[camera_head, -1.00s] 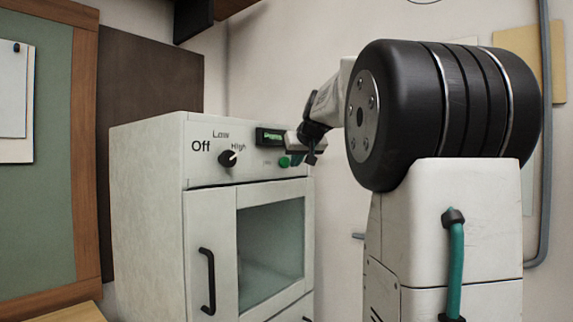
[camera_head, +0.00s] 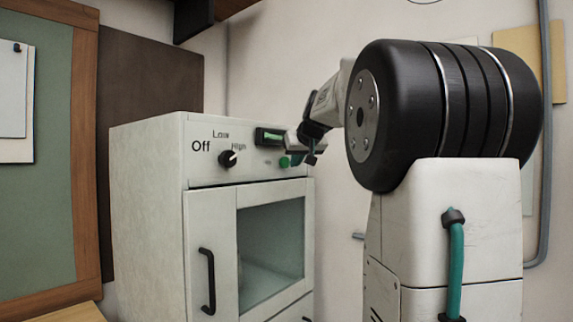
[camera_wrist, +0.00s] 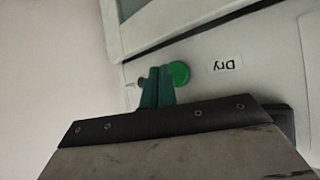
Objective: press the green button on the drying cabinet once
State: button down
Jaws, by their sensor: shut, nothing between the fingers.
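The drying cabinet (camera_head: 146,200) stands at the left of centre in the head view. Its green button (camera_head: 284,162) is on the front panel, below the small display (camera_head: 270,137). In the wrist view the round green button (camera_wrist: 179,73) sits beside an upside-down "Dry" label (camera_wrist: 227,64). My gripper (camera_head: 297,159) is at the right end of the panel, close to the button. In the wrist view its teal fingers (camera_wrist: 157,86) are shut and empty, just left of the button and partly overlapping its edge. I cannot tell whether they touch it.
A black knob (camera_head: 228,158) marked Off, Low and High is left of the button. The glass door (camera_head: 270,250) below is shut, with a black handle (camera_head: 208,281). A small round grey part (camera_wrist: 140,82) shows left of my fingers.

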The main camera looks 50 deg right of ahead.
jog(key=shift+w, duration=0.15)
jog(key=shift+w, duration=0.3)
jog(key=shift+w+a, duration=0.1)
jog(key=shift+w, duration=0.4)
dwell(0.8)
jog(key=shift+s, duration=0.95)
jog(key=s, duration=0.5)
jog(key=shift+d, duration=0.25)
dwell(0.8)
